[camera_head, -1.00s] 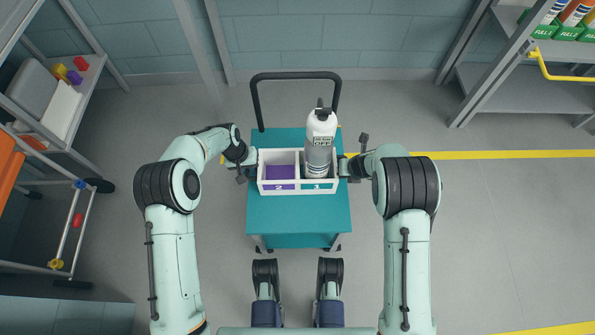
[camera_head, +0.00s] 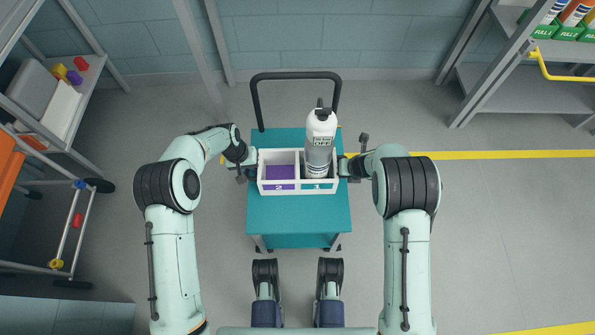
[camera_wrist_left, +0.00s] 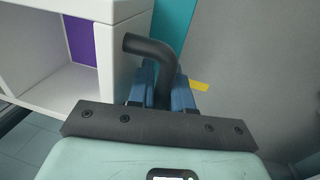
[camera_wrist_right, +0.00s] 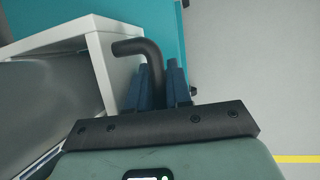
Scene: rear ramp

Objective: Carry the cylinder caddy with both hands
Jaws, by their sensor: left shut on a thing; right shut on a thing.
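The white cylinder caddy (camera_head: 298,188) is over the teal cart top (camera_head: 298,218); I cannot tell whether it touches it. Its left compartment, marked 2, is empty with a purple floor (camera_head: 278,172). A white and grey cylinder (camera_head: 320,140) with a black valve stands in the right compartment, marked 1. My left gripper (camera_head: 248,170) is shut on the caddy's left handle, a dark bent bar (camera_wrist_left: 150,46) in the left wrist view. My right gripper (camera_head: 349,168) is shut on the right handle, a similar bar (camera_wrist_right: 138,46) in the right wrist view.
The cart's black push handle (camera_head: 295,76) rises behind the caddy. A grey rack (camera_head: 520,70) with green crates stands at the right, and a shelf (camera_head: 70,95) with small coloured items at the left. Grey floor is open on the right, crossed by a yellow line (camera_head: 500,154).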

